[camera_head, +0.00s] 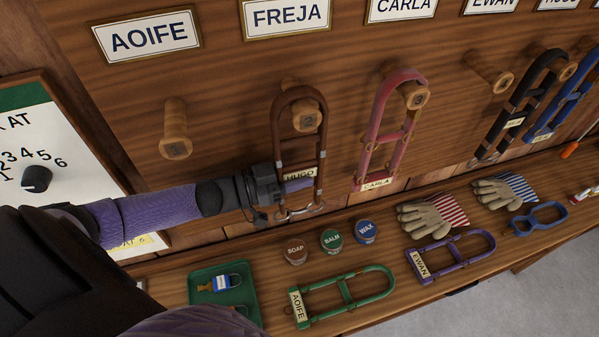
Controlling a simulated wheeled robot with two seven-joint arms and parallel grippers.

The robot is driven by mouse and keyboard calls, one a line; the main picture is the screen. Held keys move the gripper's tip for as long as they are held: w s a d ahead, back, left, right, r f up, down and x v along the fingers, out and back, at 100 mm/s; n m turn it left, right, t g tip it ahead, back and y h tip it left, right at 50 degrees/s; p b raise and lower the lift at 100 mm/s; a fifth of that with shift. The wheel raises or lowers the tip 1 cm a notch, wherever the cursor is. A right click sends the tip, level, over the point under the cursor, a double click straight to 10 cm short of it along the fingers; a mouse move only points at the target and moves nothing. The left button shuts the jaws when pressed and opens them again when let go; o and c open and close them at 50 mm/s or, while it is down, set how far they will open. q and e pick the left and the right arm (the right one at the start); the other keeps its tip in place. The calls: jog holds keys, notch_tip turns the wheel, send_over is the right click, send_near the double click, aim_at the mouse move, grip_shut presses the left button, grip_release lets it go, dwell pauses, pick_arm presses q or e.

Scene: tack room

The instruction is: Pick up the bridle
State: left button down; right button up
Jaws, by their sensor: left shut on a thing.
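A brown bridle (321,150) hangs on the peg (307,120) marked 2, under the FREJA plate (287,14). Its tag is partly covered and seems to read HUGO. My left gripper (297,186) comes in from the left and is shut on the lower part of this brown bridle. The bridle's top loop is still around the peg. A pink bridle (374,130) tagged CARLA hangs on peg 3. A green bridle (343,291) tagged AOIFE and a purple bridle (455,250) tagged EWAN lie on the bench. My right gripper is not in view.
The peg (175,130) under AOIFE and the peg (488,72) under EWAN are empty. A black bridle (518,105) and a blue bridle (563,100) hang at right. The bench (395,315) holds several tins, gloves (432,216) and a green tray (243,303).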

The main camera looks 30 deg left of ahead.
aim_at(319, 161)
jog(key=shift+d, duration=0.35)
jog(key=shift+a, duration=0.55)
pick_arm(q)
jog(key=shift+r, duration=0.15)
jog(key=shift+r, duration=0.35)
jog(key=r, duration=0.1)
jog(key=r+p, duration=0.1)
jog(key=shift+s+d+r, duration=0.25)
jog(key=shift+d+r, duration=0.05)
jog(key=shift+r, duration=0.1)
jog(key=s+d+p, duration=0.2)
jog(key=s+d, duration=0.9)
jog(key=d, duration=0.2)
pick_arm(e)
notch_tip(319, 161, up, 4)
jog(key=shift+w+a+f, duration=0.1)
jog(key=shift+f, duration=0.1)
pick_arm(q)
jog(key=shift+f, duration=0.1)
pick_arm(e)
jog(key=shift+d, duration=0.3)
